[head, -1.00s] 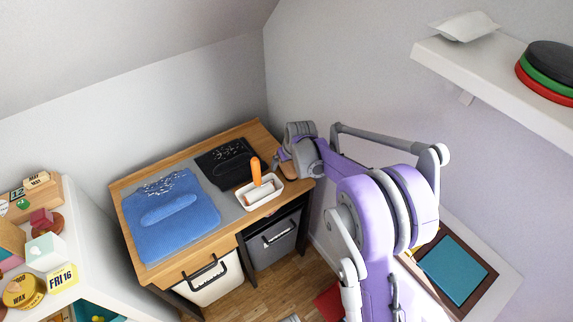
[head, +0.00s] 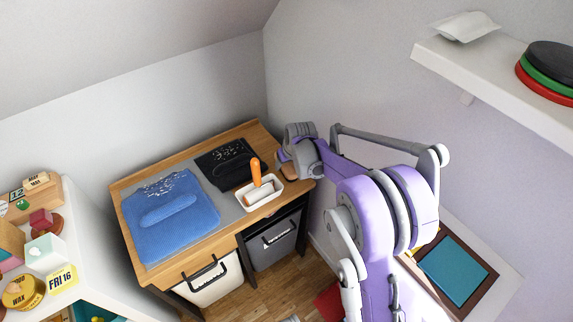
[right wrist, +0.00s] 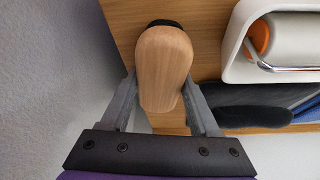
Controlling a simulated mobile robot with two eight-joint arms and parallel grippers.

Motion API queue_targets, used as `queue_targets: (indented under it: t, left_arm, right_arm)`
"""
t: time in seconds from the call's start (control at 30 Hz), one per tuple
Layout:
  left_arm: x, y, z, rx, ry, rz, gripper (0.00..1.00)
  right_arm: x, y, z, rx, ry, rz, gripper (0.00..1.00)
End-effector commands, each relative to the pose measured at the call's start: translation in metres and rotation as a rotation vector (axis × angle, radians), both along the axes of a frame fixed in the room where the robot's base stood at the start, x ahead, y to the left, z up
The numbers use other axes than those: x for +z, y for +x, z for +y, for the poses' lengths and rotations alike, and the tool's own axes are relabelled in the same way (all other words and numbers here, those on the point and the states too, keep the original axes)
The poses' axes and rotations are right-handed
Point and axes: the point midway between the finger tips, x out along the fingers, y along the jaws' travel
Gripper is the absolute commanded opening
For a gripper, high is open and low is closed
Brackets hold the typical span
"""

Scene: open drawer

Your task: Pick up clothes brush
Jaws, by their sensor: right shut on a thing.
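The clothes brush (right wrist: 163,65) has a light wooden oval back, with a dark part showing at its far end. My right gripper (right wrist: 158,84) has one finger on each side of it and is shut on it in the right wrist view. The brush is over or on the wooden tabletop; I cannot tell whether it touches it. In the head view my right gripper (head: 284,160) is at the table's right end, and the brush shows there only as a small brown patch. My left gripper is not in view.
A white tray (head: 244,203) holding an orange-handled lint roller (head: 256,174) is beside the gripper. A blue garment (head: 170,222) and a speckled black garment (head: 222,168) lie on a grey mat. The wall is close behind. A white shelf (head: 500,90) hangs at upper right.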

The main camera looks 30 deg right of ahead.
Motion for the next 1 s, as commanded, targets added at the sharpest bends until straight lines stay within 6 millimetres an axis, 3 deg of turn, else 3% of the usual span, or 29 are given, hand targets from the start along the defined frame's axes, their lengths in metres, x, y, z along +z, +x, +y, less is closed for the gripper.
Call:
queue_targets:
  t: [0.23, 0.63, 0.8, 1.0]
  left_arm:
    - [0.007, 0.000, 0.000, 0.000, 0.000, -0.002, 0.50]
    - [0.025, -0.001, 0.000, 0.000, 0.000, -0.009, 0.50]
    - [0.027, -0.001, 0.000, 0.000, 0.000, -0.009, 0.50]
    - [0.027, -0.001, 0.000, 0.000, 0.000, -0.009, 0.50]
  right_arm:
    - [0.017, 0.000, 0.000, 0.000, 0.000, -0.001, 0.04]
    - [0.093, 0.000, 0.000, 0.000, 0.000, -0.001, 0.04]
    - [0.105, 0.000, 0.000, 0.000, 0.000, 0.000, 0.04]
    - [0.105, 0.000, 0.000, 0.000, 0.000, 0.000, 0.04]
